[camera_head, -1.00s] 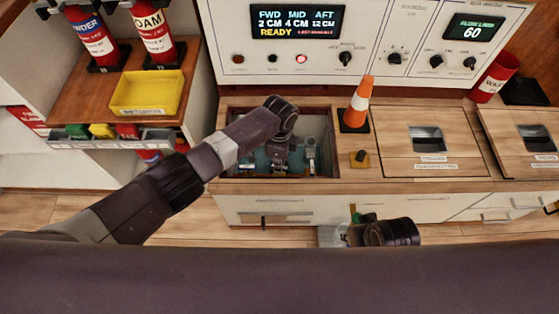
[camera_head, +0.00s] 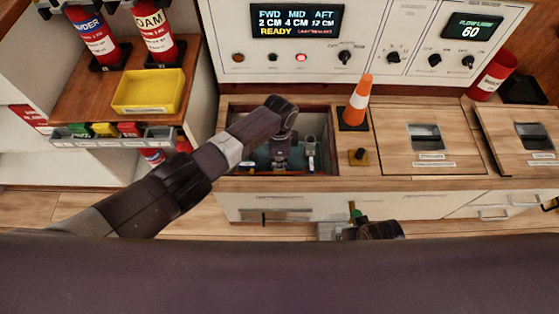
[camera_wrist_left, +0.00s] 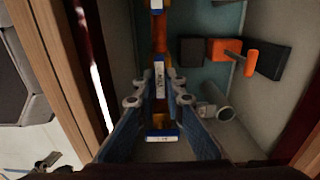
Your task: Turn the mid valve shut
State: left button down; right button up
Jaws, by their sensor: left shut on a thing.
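My left gripper (camera_wrist_left: 159,84) is down inside an open, wood-rimmed compartment (camera_head: 325,128) in the counter, reaching in from above. In the left wrist view its two fingers are closed in on a narrow part with a white-and-blue label (camera_wrist_left: 160,80). That part is mostly hidden between the fingers, and its lettering is too small to read surely. An orange pipe-like piece (camera_wrist_left: 159,35) lies in line beyond it. A second orange handle (camera_wrist_left: 236,52) with dark blocks sits apart to the right.
The control panel display (camera_head: 297,21) reads FWD 2 CM, MID 4 CM, AFT 12 CM, READY. An orange cone (camera_head: 358,103) stands right of the compartment. A yellow tray (camera_head: 148,92) is on the left shelf.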

pick_arm(q)
jog(key=c, duration=2)
grip_release()
jog(key=shift+r, duration=0.1)
notch_tip(320, 180, up, 12)
jog(key=shift+f, duration=0.1)
